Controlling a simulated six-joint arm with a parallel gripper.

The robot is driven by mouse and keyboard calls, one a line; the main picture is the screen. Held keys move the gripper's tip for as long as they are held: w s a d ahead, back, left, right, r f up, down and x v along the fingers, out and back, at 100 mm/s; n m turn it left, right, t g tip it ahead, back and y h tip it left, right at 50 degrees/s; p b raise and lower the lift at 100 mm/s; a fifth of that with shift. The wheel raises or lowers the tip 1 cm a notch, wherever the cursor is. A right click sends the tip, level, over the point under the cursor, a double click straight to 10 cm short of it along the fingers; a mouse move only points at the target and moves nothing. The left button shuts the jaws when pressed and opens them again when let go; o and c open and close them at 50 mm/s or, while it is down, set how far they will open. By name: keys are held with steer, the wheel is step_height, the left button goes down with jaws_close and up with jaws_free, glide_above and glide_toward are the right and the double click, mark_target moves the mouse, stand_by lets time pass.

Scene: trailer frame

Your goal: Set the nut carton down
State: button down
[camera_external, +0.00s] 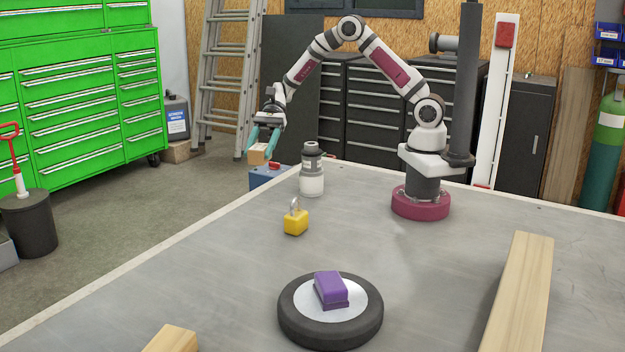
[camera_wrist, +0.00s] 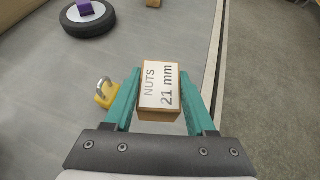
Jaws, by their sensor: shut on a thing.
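The nut carton (camera_wrist: 159,88) is a small tan box with a white top label reading "NUTS 21 mm". It sits between the teal fingers of my gripper (camera_wrist: 160,75) in the wrist view, which is shut on it. In the external view the carton (camera_external: 257,156) hangs from my gripper (camera_external: 265,142), raised in the air near the table's far left edge. In the wrist view the carton appears over the table side of that edge.
A yellow padlock (camera_external: 295,222) and a grey-white bottle (camera_external: 312,172) stand on the table (camera_external: 200,270) nearby. A black wheel (camera_external: 300,325) bears a purple block (camera_external: 330,287). Wooden beams (camera_external: 520,290) lie nearer the camera. Bare tabletop shows between padlock and wheel.

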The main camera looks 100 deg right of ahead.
steer(key=s+a+n+g+y, duration=0.1)
steer(key=s+a+n+g, duration=0.45)
steer(key=s+a, duration=0.4)
steer(key=n+g, duration=0.5)
glide_above(368, 261)
steer(key=f, duration=1.1)
steer(key=shift+d+f, duration=0.3)
steer(key=shift+a+f, duration=0.15)
steer(key=shift+f, duration=0.95)
steer(key=shift+a+f, duration=0.1)
steer(key=shift+f, duration=0.95)
steer(key=shift+f, duration=0.1)
steer(key=shift+c, duration=1.1)
jaws_free()
